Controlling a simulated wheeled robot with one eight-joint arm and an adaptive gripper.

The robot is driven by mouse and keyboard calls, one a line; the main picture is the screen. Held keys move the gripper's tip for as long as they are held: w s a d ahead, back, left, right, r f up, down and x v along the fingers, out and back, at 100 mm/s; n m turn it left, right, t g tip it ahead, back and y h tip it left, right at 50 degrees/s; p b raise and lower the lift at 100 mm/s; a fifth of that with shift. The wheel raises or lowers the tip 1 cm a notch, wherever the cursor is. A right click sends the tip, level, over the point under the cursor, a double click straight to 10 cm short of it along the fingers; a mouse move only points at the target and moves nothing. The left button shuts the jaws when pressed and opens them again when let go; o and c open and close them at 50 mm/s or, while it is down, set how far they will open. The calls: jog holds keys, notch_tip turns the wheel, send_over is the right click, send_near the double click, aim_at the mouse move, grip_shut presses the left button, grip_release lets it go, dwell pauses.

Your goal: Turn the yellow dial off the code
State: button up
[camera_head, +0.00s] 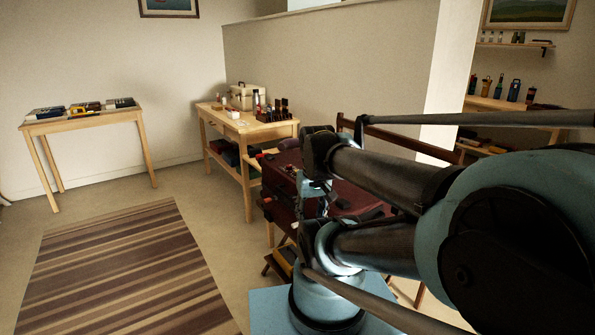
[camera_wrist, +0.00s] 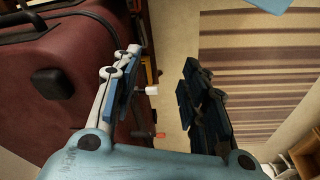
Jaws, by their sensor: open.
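A dark red suitcase (camera_head: 285,165) stands beyond my arm in the head view, largely hidden by it. It fills the left of the wrist view (camera_wrist: 75,85), with a black fitting on its face. A small white knob (camera_wrist: 152,90) and an orange-red tip (camera_wrist: 159,134) stick out past its edge, beside my left finger. I cannot make out a yellow dial in either view. My gripper (camera_wrist: 160,92) is open, with nothing seen held between its fingers. The left finger is close to the suitcase's edge; whether they touch cannot be told.
A wooden table (camera_head: 215,113) with a cream case and bottles stands behind the suitcase. Another table (camera_head: 70,122) with books is at the far left. A striped rug (camera_head: 125,265) lies on open floor. A partition wall (camera_head: 330,75) and shelves (camera_head: 510,104) are behind.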

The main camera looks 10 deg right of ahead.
jog(key=w+d+r+n+g, duration=0.1)
jog(key=w+r+n, duration=0.2)
jog(key=w+r, duration=0.5)
jog(key=w+r+n, duration=0.3)
jog(key=w+r, duration=0.1)
jog(key=w, duration=0.9)
jog(key=w+d+r+n+g, duration=0.1)
jog(key=w+r+n, duration=0.2)
jog(key=w+r, duration=0.5)
jog(key=f, duration=0.6)
jog(key=w+f, duration=0.1)
jog(key=f, duration=0.5)
jog(key=w+f, duration=0.1)
jog(key=f, duration=0.5)
jog(key=shift+w+d+f, duration=0.15)
jog(key=shift+f, duration=0.1)
grip_shut()
